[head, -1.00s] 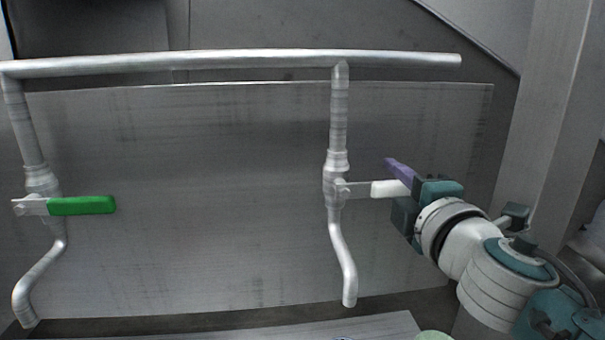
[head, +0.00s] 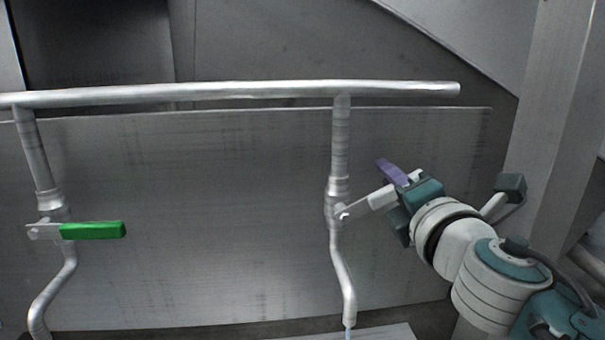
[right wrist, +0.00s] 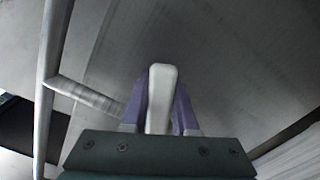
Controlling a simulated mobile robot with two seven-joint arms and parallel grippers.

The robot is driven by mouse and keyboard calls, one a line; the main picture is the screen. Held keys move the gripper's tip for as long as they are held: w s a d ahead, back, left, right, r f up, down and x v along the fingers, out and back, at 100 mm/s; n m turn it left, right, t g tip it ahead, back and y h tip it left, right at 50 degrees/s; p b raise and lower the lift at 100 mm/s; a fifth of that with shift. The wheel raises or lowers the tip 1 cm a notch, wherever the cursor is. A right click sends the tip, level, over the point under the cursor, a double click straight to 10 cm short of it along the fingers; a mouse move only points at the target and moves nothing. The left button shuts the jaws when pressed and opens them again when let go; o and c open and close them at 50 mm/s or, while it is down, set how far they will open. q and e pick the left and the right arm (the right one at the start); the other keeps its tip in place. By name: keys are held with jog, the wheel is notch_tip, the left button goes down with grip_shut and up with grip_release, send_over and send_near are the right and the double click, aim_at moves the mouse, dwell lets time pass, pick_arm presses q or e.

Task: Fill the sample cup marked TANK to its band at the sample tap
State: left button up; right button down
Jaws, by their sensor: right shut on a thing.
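The right-hand tap (head: 337,200) hangs from the rail, and its white lever (head: 376,200) slopes up to the right. My right gripper (head: 403,194) is shut on the outer end of this lever. In the right wrist view the white lever (right wrist: 161,90) sits between the purple fingers. A thin pale stream (head: 348,333) shows below the spout (head: 348,305) at the bottom edge. The TANK cup and its band are not in view. My left gripper is not in view.
A second tap with a green lever (head: 93,230) hangs at the left, its lever nearly level. A metal rail (head: 240,92) runs across above a grey back panel (head: 220,230). A pale surface (head: 385,332) shows at the bottom edge.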

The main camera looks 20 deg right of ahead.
jog(key=c, duration=0.7)
grip_release()
jog(key=shift+b+v, duration=0.5)
jog(key=shift+v, duration=4.5)
jog(key=shift+w, duration=0.1)
